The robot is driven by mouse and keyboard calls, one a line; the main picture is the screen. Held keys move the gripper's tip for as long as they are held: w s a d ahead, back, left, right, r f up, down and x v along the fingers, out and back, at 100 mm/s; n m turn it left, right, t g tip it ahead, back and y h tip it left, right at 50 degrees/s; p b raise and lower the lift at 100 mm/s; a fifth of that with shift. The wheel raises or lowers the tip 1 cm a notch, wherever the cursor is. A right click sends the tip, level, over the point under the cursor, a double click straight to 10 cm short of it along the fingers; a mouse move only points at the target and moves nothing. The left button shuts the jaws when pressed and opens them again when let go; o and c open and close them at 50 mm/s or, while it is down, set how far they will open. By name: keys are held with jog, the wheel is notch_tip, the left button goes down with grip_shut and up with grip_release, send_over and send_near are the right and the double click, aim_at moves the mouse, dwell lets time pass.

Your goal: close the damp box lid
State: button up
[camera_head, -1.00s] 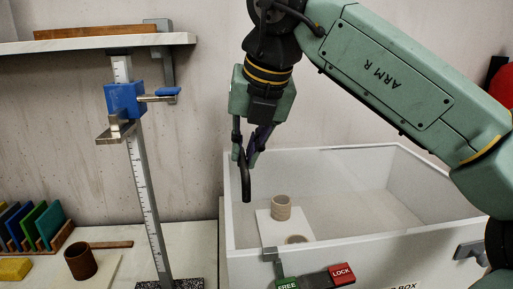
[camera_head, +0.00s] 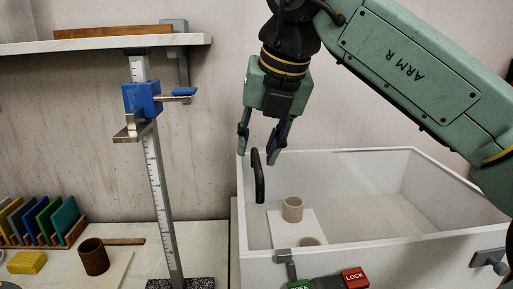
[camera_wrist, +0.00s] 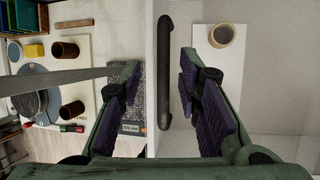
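The damp box (camera_head: 385,258) is a white open-looking bin at the right of the head view. A clear lid panel cannot be told apart from its interior, so I cannot tell how the lid sits. A black bar handle (camera_head: 260,180) shows at the box's left side; in the wrist view the handle (camera_wrist: 165,70) runs beside the white wall edge. My gripper (camera_head: 259,147) points down above the handle, fingers apart. In the wrist view my gripper (camera_wrist: 160,95) is open, with the bar in the gap between the fingers, and no grip on it shows.
Inside the box are clay cups (camera_head: 292,209) on a white board (camera_head: 313,225). A green FREE and a red LOCK button (camera_head: 355,278) sit at the front. Left stand a height gauge (camera_head: 143,100), a brown cup (camera_head: 93,257), a yellow block (camera_head: 27,262) and coloured tiles (camera_head: 40,222).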

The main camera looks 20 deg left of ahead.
jog(key=v, duration=1)
jog(key=shift+s+r, duration=0.15)
jog(key=shift+r, duration=0.15)
